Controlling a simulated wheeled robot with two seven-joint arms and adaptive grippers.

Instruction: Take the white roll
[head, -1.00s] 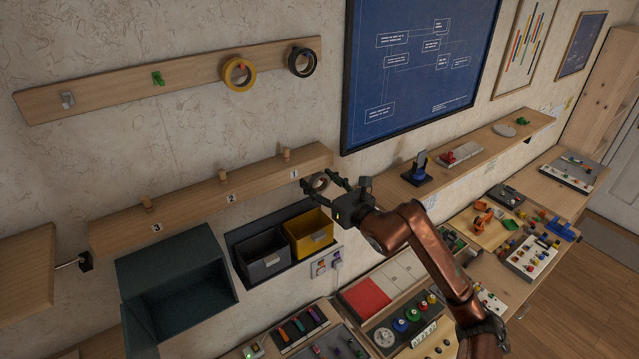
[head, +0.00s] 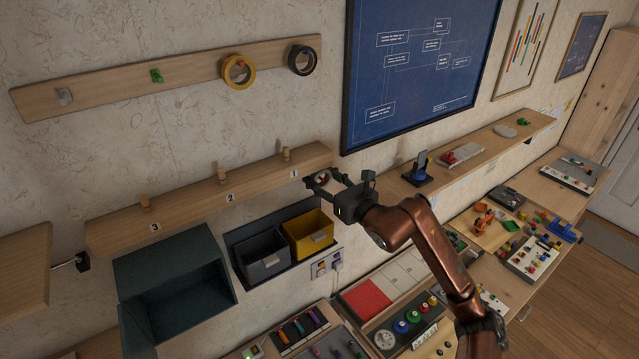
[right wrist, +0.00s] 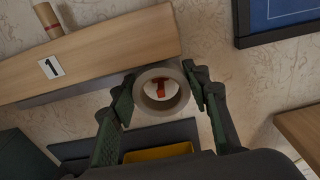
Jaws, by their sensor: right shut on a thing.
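The white roll (right wrist: 161,107) is a pale, thick ring. In the right wrist view it sits between the two fingertips of my right gripper (right wrist: 163,85), which are shut on its sides. A red peg-like part shows through its hole; I cannot tell whether the roll hangs on it or is clear of it. In the head view the roll (head: 320,182) is small and partly covered by my right gripper (head: 322,178), just off the right end of the numbered peg shelf. My left gripper is not in view.
The numbered shelf (head: 215,200) with wooden pegs is close left of the gripper. A yellow bin (head: 309,238) and a grey bin (head: 264,262) are below. An upper rail (head: 190,82) holds yellow and black rolls. A blue framed board (head: 410,70) hangs above right.

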